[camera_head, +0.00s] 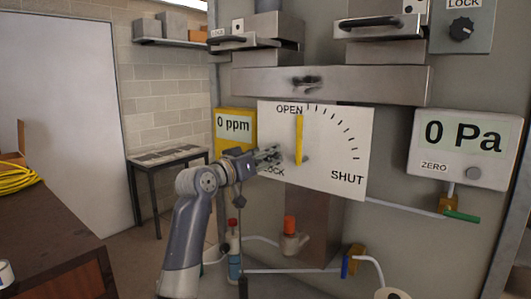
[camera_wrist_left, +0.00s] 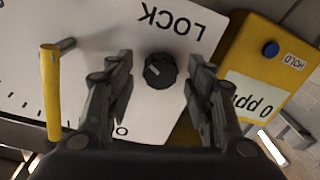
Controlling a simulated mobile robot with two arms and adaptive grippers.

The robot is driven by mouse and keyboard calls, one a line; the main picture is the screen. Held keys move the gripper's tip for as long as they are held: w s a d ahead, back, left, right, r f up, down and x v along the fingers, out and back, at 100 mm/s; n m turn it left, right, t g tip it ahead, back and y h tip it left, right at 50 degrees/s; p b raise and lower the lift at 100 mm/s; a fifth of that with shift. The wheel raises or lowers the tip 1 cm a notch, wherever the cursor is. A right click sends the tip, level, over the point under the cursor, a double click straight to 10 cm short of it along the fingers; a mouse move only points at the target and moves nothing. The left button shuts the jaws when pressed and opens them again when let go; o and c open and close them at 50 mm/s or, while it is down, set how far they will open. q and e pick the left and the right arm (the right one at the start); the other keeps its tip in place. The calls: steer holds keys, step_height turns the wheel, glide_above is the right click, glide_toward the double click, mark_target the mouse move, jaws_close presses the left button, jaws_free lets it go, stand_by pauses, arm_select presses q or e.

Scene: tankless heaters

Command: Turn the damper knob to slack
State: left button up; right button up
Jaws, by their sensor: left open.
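The damper plate (camera_head: 335,150) is a white panel marked OPEN and SHUT, with a yellow lever (camera_head: 299,139) pointing up near OPEN. In the left wrist view, a small round black knob (camera_wrist_left: 160,71) with a pale pointer mark sits on this plate next to the word LOCK, seen upside down. My left gripper (camera_head: 270,156) is at the plate's lower left and hides the knob in the head view. Its fingers (camera_wrist_left: 160,60) are open, one on each side of the knob, with gaps visible. The yellow lever (camera_wrist_left: 50,95) also shows left of the fingers.
A yellow 0 ppm meter (camera_head: 235,125) is close beside the plate's left edge. A 0 Pa gauge (camera_head: 465,148) hangs at right. Another black knob (camera_head: 461,29) is at the top right under LOCK. Pipes and valves (camera_head: 290,240) lie below the plate.

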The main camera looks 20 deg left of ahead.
arm_select(q)
steer(key=shift+w+d, duration=0.15)
steer(key=shift+w, duration=0.3)
steer(key=c, duration=1.1)
steer(key=shift+o, duration=0.2)
